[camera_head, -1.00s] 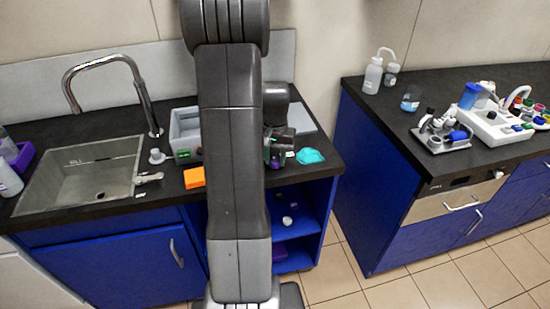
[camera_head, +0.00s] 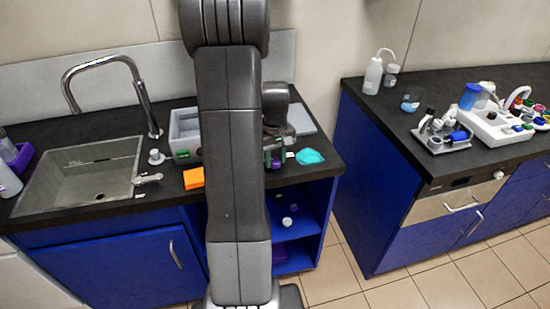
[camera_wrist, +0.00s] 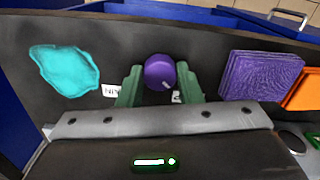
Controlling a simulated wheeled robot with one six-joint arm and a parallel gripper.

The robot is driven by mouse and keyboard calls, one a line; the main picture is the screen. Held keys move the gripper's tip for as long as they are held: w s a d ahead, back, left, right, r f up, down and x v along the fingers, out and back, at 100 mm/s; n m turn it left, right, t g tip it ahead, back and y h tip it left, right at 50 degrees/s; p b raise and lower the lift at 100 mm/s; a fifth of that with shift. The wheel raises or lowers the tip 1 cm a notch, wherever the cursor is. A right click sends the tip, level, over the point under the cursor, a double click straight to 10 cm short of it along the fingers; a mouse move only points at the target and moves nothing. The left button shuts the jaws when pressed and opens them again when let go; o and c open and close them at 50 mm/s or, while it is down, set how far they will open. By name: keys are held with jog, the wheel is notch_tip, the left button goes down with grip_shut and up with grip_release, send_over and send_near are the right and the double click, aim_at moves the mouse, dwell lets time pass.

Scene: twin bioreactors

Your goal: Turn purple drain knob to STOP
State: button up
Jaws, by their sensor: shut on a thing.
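The purple drain knob (camera_wrist: 159,68) shows in the wrist view between the two green fingers of my gripper (camera_wrist: 160,82). My gripper is shut on it, with one finger on each side. A small pale mark shows on the knob near its lower right edge. A white label (camera_wrist: 111,91) with dark letters, seen upside down, lies just left of the left finger. Another small label (camera_wrist: 176,97) is partly hidden by the right finger. In the head view my arm hides most of the knob area.
In the wrist view a cyan cloth (camera_wrist: 64,70) lies left, and purple sponge-like pads (camera_wrist: 261,75) and an orange block (camera_wrist: 302,92) lie right. In the head view a sink (camera_head: 80,175) with a tap is on the left, and a second bench (camera_head: 440,90) with lab gear stands right.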

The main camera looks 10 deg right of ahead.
aim_at(275, 161)
dwell(0.4)
jog(key=o, duration=1)
jog(key=shift+r, duration=0.15)
notch_tip(275, 161, up, 14)
jog(key=shift+f, duration=0.2)
jog(key=shift+f, duration=0.1)
notch_tip(275, 161, down, 14)
jog(key=shift+r, duration=0.15)
